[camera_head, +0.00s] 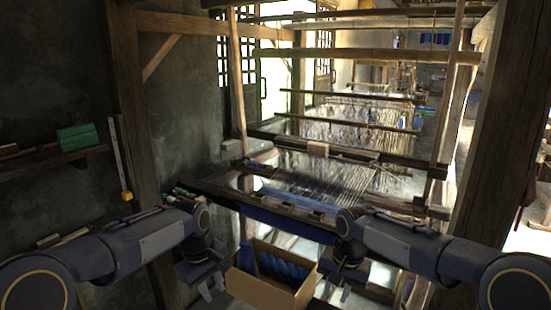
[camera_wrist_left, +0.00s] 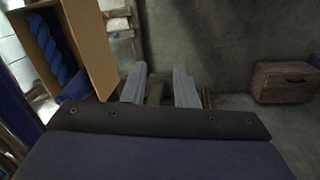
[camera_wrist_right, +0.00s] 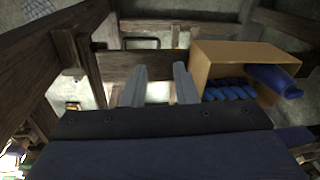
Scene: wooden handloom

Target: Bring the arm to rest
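My left gripper (camera_head: 210,284) hangs to the left of a cardboard box in the head view. In the left wrist view its two fingers (camera_wrist_left: 160,88) are apart with nothing between them. My right gripper (camera_head: 339,287) hangs to the right of the box. In the right wrist view its fingers (camera_wrist_right: 160,86) are also apart and empty. Both grippers point downward and are clear of the box.
The cardboard box (camera_head: 258,291) holds several blue yarn bundles (camera_head: 282,268). The wooden loom with stretched warp threads (camera_head: 325,180) stands ahead. A thick wooden post (camera_head: 500,130) rises at right. A shelf (camera_head: 55,160) with a green box (camera_head: 77,137) is at left.

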